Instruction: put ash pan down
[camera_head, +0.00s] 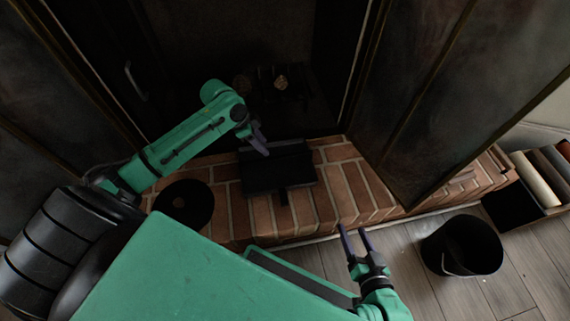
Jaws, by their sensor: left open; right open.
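The ash pan (278,170) is a dark, flat, rectangular pan with a short handle pointing toward me. It rests on the brick hearth (325,208) in front of the fireplace opening. My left gripper (262,146) is open at the pan's far left edge, close above it; I cannot tell whether it touches. My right gripper (354,236) is open and empty, in front of the hearth's front edge and to the right of the pan.
A round dark object (183,204) lies on the hearth left of the pan. A black bucket (462,246) stands on the wooden floor at the right. An open dark door panel (440,110) rises at the right. Small lumps (281,83) sit inside the dark firebox.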

